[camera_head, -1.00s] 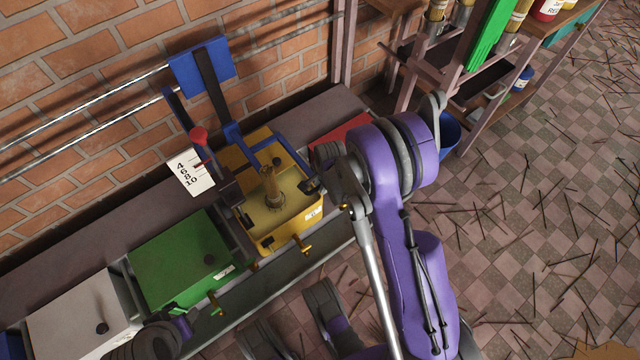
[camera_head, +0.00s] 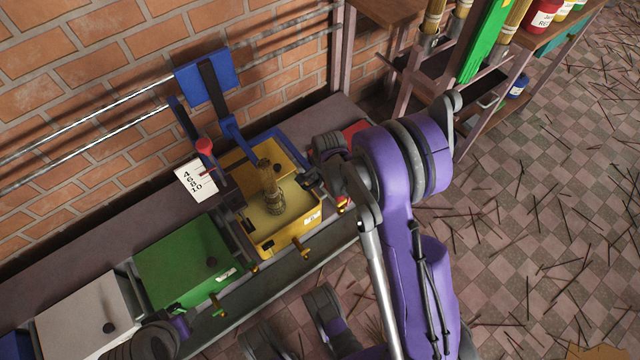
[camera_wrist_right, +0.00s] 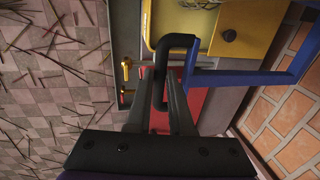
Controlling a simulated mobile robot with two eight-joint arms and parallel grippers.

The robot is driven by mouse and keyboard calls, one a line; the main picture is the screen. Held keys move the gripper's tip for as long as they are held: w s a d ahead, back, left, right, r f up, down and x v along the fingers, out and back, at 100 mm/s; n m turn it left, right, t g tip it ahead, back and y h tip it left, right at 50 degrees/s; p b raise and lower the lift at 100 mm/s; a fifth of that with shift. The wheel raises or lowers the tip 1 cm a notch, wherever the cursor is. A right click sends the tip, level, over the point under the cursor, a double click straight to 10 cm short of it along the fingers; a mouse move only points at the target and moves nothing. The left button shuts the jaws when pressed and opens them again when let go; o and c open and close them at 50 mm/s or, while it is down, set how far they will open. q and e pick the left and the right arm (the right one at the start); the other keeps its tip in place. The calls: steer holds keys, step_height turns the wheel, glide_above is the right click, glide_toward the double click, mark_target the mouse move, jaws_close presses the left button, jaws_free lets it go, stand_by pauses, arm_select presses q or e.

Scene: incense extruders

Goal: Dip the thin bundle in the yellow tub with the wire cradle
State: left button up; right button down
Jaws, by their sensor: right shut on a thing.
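The yellow tub (camera_head: 262,243) is open and holds a yellowish liquid. A thin brown bundle (camera_head: 268,178) stands upright in the wire cradle (camera_head: 276,207) inside the tub; I cannot tell how deep its lower end is. A blue lever frame (camera_head: 240,142) reaches over the tub from a post. In the right wrist view the blue frame (camera_wrist_right: 240,80) meets a black handle (camera_wrist_right: 178,42). My right gripper (camera_wrist_right: 160,100) is shut on this handle, beside the tub. In the head view my right gripper (camera_head: 318,182) is partly hidden by its own arm. My left gripper's jaws are not visible.
Green (camera_head: 185,262) and grey (camera_head: 88,315) lidded tubs stand left of the yellow one. A number card (camera_head: 195,179) and red knob (camera_head: 204,145) are behind it. A red surface (camera_head: 355,129) lies to the right. A shelf (camera_head: 478,115) stands farther right; sticks litter the floor.

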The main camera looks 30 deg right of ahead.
step_height(320, 180, up, 8)
steer(key=p, duration=0.3)
steer(key=shift+f, duration=0.25)
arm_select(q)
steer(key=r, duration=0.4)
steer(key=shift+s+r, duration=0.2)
arm_select(e)
steer(key=c, duration=0.8)
jaws_free()
arm_select(q)
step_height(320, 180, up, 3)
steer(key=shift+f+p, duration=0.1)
steer(key=shift+p, duration=1.15)
arm_select(e)
steer(key=r, duration=0.3)
steer(key=s+r, duration=0.1)
steer(key=r, duration=0.3)
steer(key=s+r, duration=0.1)
steer(key=r, duration=0.2)
steer(key=shift+d+r, duration=0.1)
steer(key=shift+r, duration=0.15)
